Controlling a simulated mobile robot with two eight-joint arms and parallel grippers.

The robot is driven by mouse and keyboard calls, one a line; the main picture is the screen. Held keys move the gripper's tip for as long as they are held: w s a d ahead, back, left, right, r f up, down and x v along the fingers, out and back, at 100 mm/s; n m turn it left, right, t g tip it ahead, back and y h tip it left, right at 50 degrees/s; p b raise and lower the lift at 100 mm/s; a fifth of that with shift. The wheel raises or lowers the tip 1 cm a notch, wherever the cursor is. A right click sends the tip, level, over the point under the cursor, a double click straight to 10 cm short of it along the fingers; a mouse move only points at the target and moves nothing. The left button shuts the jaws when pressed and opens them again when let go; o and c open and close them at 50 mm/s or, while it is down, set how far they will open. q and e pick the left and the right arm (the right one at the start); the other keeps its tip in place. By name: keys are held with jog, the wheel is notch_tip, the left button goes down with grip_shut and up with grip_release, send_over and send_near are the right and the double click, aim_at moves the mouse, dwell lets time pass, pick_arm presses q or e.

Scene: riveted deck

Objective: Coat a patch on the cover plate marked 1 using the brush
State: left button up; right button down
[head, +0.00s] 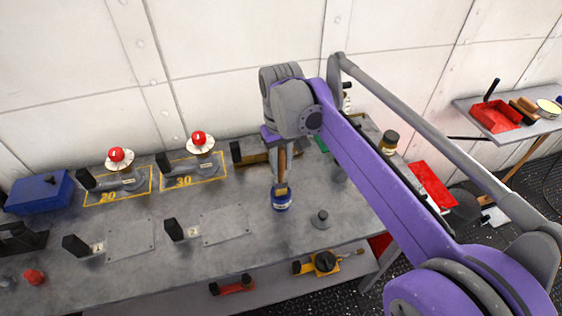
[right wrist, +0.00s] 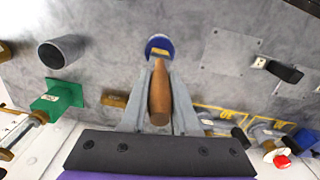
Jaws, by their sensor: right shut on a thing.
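My right gripper (head: 279,150) is shut on the brown wooden handle of the brush (head: 282,162). In the right wrist view, the brush handle (right wrist: 159,92) lies between the fingers (right wrist: 158,105). The brush's lower end is hidden at a blue pot (head: 281,203) with a yellow label, which stands on the grey bench; the pot also shows in the right wrist view (right wrist: 159,46). Two flat grey cover plates, one left (head: 131,240) and one right (head: 225,224), lie left of the pot. My left gripper is out of view.
Two red-knobbed valves (head: 117,157) (head: 200,141) stand in yellow frames marked 20 and 30 behind the plates. A blue box (head: 43,192) sits at far left. A grey knobbed piece (head: 320,219) lies right of the pot. The bench between plates and pot is clear.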

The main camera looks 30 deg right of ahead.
aim_at(281, 148)
jog(key=shift+r+p, duration=2.2)
jog(key=shift+r, duration=1.3)
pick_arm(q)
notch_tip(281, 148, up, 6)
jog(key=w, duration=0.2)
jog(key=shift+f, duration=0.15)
pick_arm(e)
jog(key=shift+f, duration=0.1)
